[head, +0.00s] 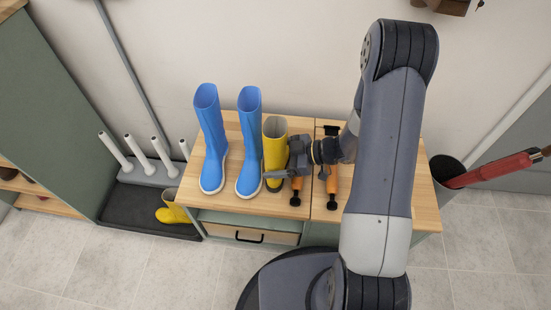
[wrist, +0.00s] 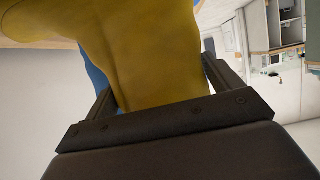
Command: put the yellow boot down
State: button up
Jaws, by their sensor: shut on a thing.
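A yellow boot (head: 275,135) stands upright at the wooden bench top (head: 225,203), just right of two blue boots. My gripper (head: 274,172) reaches in from the right and is shut on this boot. In the wrist view the yellow boot (wrist: 150,60) fills the space between the fingers. I cannot tell whether its sole rests on the bench or is slightly above. The left blue boot (head: 211,140) and the right blue boot (head: 249,140) stand upright on the bench. Another yellow boot (head: 173,209) is on the dark floor tray (head: 135,213).
Two orange-and-black tools (head: 296,191) lie on the bench below my gripper. A rack with several white pegs (head: 137,152) stands at the left beside a green cabinet (head: 55,110). A dark bin (head: 447,170) with a red object (head: 490,170) is at the right.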

jog(key=o, duration=0.9)
jog(key=shift+o, duration=1.3)
jog(key=shift+r, duration=0.1)
